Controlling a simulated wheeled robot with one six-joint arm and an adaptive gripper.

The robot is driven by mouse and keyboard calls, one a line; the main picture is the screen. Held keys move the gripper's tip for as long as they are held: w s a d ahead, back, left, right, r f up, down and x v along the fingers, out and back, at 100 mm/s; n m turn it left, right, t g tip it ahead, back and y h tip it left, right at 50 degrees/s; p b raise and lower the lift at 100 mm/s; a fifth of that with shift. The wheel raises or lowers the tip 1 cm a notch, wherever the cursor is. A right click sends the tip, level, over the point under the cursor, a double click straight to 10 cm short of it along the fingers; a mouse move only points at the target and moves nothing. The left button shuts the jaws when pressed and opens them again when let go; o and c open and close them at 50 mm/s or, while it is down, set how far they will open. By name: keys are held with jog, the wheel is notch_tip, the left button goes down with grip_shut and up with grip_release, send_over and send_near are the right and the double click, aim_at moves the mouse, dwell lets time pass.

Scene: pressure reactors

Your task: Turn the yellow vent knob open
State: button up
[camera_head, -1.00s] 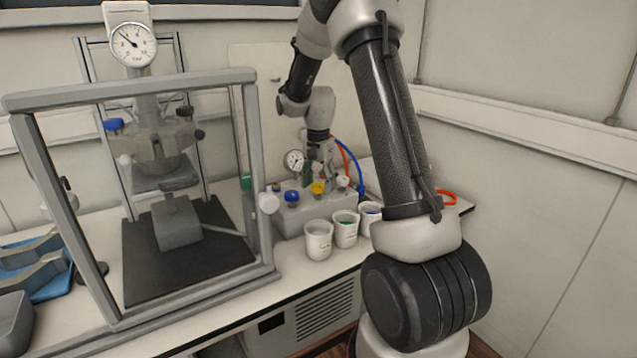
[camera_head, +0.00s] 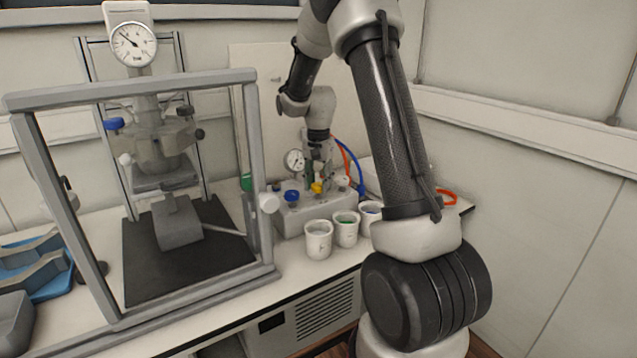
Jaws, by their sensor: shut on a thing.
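The yellow vent knob (camera_head: 317,188) sits on the front of a light grey manifold block (camera_head: 300,218) on the bench, between a blue knob (camera_head: 291,196) and a white knob (camera_head: 342,181). My gripper (camera_head: 318,178) reaches down from above and is shut on the yellow knob. The fingers are small here and partly cover the knob, so its exact angle is hard to tell. A round pressure gauge (camera_head: 295,161) stands just left of my gripper.
Several white cups (camera_head: 318,241) stand in front of the manifold. A framed reactor stand (camera_head: 259,180) fills the left. Red and blue hoses (camera_head: 360,180) run behind the manifold at right. The right wall is close to my arm.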

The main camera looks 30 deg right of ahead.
aim_at(318, 185)
jog(key=n, duration=1.2)
jog(key=shift+n, duration=2.1)
jog(key=o, duration=1)
notch_tip(318, 185, up, 12)
jog(key=shift+r, duration=0.1)
